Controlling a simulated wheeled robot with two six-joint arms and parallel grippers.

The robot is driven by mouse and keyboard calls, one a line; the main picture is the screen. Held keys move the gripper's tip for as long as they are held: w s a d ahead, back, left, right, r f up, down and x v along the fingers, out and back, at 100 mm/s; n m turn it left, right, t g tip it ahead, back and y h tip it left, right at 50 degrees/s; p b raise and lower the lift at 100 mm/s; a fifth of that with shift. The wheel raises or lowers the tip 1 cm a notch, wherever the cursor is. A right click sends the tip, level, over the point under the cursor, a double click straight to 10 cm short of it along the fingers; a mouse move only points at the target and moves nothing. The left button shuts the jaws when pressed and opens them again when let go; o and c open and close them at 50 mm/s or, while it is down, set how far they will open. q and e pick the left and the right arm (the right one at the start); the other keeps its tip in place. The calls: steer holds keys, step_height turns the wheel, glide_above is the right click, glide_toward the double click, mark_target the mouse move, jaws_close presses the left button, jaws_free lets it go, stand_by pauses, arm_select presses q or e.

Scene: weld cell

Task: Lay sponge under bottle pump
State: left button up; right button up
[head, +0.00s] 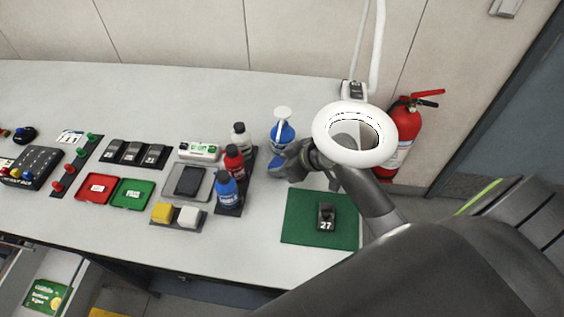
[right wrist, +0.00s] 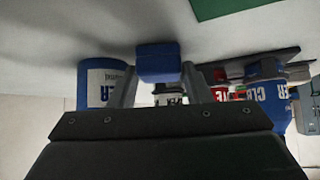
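The blue pump bottle (head: 282,133) with a white pump head stands upright at the back right of the table. It also shows in the right wrist view (right wrist: 95,92), left of my fingers. My right gripper (head: 278,164) is low at the near side of the bottle. In the right wrist view its fingers (right wrist: 158,76) are closed on a small blue block, the sponge (right wrist: 157,61). In the head view my gripper mostly hides the sponge. I cannot tell whether sponge and bottle touch. My left gripper is not in view.
Several squeeze bottles (head: 228,190) stand on a dark tray left of my gripper. A green mat (head: 300,232) with a dark item marked 27 (head: 326,215) lies in front. A white ring (head: 318,128) overlaps my right arm.

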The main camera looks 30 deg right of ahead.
steer(key=shift+r, duration=0.15)
steer(key=shift+v, duration=3.75)
